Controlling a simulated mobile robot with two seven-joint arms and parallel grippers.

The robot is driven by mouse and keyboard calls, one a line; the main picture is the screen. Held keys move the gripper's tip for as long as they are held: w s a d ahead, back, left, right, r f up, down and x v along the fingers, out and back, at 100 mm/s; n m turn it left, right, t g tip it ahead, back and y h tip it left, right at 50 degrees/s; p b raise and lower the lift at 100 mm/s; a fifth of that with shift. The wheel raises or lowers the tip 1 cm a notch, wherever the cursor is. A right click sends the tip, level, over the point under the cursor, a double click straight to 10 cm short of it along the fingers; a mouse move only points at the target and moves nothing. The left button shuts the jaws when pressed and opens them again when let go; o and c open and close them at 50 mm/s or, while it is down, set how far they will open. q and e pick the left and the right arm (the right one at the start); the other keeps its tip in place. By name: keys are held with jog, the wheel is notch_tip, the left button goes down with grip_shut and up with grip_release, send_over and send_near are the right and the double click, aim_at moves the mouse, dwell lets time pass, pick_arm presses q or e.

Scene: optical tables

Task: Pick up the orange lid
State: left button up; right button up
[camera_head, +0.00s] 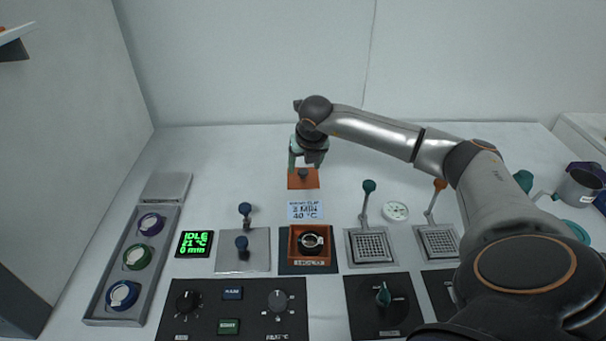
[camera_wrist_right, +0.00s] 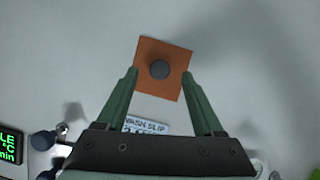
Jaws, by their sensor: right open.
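The orange lid (camera_head: 304,181) is a flat square with a dark round knob on top. It lies on the white table behind the wash slip label. In the right wrist view the lid (camera_wrist_right: 170,87) shows between and just beyond the green fingertips. My right gripper (camera_head: 306,163) is open over the lid, its fingers (camera_wrist_right: 162,79) on either side of the knob. Whether the fingers touch the lid cannot be told. My left gripper is not in view.
An orange square holder (camera_head: 294,246) with a dark round item stands in front. A tray (camera_head: 167,254) with several coloured round pieces is at left. Blue-knobbed levers (camera_head: 245,210), drain grids (camera_head: 371,247) and control panels (camera_head: 236,309) fill the front. The table behind is clear.

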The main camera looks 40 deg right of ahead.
aim_at(303, 175)
jog(key=shift+x, duration=1.25)
grip_shut()
